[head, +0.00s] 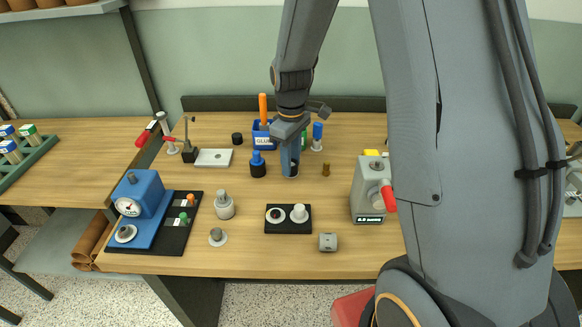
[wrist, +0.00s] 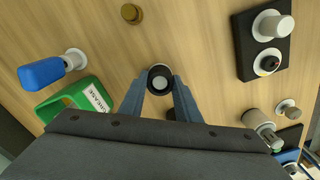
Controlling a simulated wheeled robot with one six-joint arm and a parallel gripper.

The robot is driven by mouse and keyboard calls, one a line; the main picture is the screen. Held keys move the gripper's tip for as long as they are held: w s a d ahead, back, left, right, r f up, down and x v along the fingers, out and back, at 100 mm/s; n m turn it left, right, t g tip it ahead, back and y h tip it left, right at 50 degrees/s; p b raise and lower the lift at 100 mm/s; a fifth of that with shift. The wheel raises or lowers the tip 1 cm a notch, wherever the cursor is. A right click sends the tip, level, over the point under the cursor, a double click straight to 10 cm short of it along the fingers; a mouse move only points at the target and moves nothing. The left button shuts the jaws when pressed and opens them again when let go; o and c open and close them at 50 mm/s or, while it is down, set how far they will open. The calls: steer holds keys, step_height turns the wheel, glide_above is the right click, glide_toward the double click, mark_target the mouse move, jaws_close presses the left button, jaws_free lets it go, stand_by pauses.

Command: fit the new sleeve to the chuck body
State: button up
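My gripper (head: 290,170) is low over the middle of the table, pointing down. In the wrist view its two blue-grey fingers (wrist: 160,88) stand on either side of a short dark ring-shaped part (wrist: 160,80) with a pale centre and a pale rim behind it. The fingertips look close to its sides; contact is not clear. A grey-white stepped cylinder (head: 224,206), possibly the chuck body, stands upright at front left, and it also shows in the wrist view (wrist: 258,121). A small brass cylinder (head: 326,169) stands right of my gripper. Which part is the new sleeve is unclear.
A black tray (head: 288,228) holds a disc and a white knob part. A blue gauge stand (head: 140,195) is at left. A grey machine with a red handle (head: 370,190) is at right. A green container (wrist: 80,105) and blue-handled tool (wrist: 42,73) stand near my gripper.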

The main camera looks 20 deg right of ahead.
steer(key=shift+r+p, duration=1.9)
steer(key=shift+r, duration=0.65)
steer(key=o, duration=0.4)
steer(key=c, duration=0.3)
steer(key=shift+s+r, duration=0.15)
steer(key=shift+s, duration=0.15)
steer(key=shift+c, duration=0.2)
steer(key=s+a+r+p, duration=0.1)
steer(key=s+p, duration=0.1)
steer(key=s, duration=0.3)
steer(key=s+a+r+p, duration=0.1)
steer(key=s+r+p, duration=0.1)
steer(key=s, duration=0.4)
steer(key=s+a+r+p, duration=0.1)
steer(key=s+p, duration=0.2)
steer(key=s, duration=0.2)
steer(key=shift+s+a+r+p, duration=0.15)
steer(key=shift+r+p, duration=0.1)
steer(key=shift+p, duration=0.05)
step_height(320, 180, down, 3)
steer(key=shift+r+b, duration=0.15)
steer(key=shift+b, duration=0.6)
steer(key=shift+f+b, duration=0.3)
steer(key=shift+f, duration=0.3)
